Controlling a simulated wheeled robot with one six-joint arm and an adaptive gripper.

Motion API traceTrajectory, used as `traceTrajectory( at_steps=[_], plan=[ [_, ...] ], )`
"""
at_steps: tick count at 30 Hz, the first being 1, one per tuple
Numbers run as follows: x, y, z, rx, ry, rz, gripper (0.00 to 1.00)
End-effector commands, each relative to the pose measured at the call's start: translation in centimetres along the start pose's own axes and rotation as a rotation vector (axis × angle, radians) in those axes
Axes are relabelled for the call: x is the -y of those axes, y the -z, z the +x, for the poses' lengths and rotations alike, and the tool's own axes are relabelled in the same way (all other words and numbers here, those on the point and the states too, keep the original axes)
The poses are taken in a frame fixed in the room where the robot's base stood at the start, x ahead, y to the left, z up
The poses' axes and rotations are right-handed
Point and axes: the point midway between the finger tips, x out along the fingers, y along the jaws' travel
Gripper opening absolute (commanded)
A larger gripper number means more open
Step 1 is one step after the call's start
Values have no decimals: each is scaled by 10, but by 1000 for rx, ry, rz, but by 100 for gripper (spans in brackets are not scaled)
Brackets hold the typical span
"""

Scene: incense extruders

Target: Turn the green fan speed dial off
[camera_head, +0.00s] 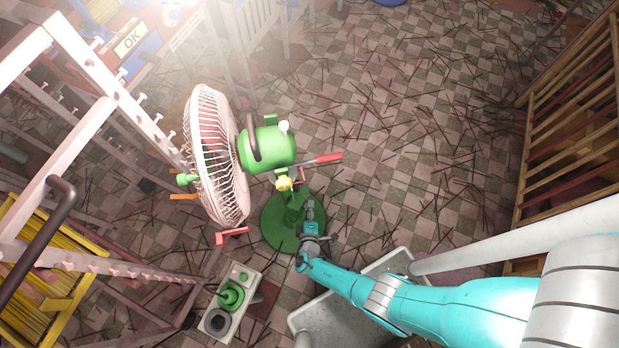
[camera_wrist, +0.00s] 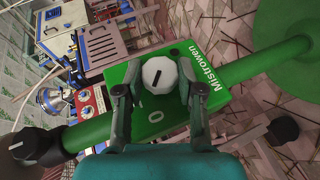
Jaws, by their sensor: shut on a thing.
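The green control box (camera_wrist: 150,108) sits on the fan's green pole (camera_wrist: 245,69) and bears the word "Mistrowen". Its white dial (camera_wrist: 159,76) has a black line running roughly up and down in the wrist view. A white "0" mark is on the box below the dial. My gripper (camera_wrist: 159,92) has one finger on each side of the dial and is shut on it. In the head view my gripper (camera_head: 311,213) is at the pole of the fan (camera_head: 217,152), above its round green base (camera_head: 278,238). The dial is hidden there.
A small box with a green knob (camera_head: 231,296) stands to the lower left in the head view. A grey tray (camera_head: 345,325) lies under my arm. A wooden slatted crate (camera_head: 570,120) is at the right. Thin sticks litter the checkered floor.

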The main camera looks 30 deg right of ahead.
Motion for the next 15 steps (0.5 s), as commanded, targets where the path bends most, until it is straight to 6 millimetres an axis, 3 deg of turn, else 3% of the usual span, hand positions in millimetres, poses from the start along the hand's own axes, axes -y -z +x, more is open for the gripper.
traceTrajectory(
  at_steps=[15],
  plan=[
    [2, -3, 0, 7, -58, -26, 3]
  ],
)
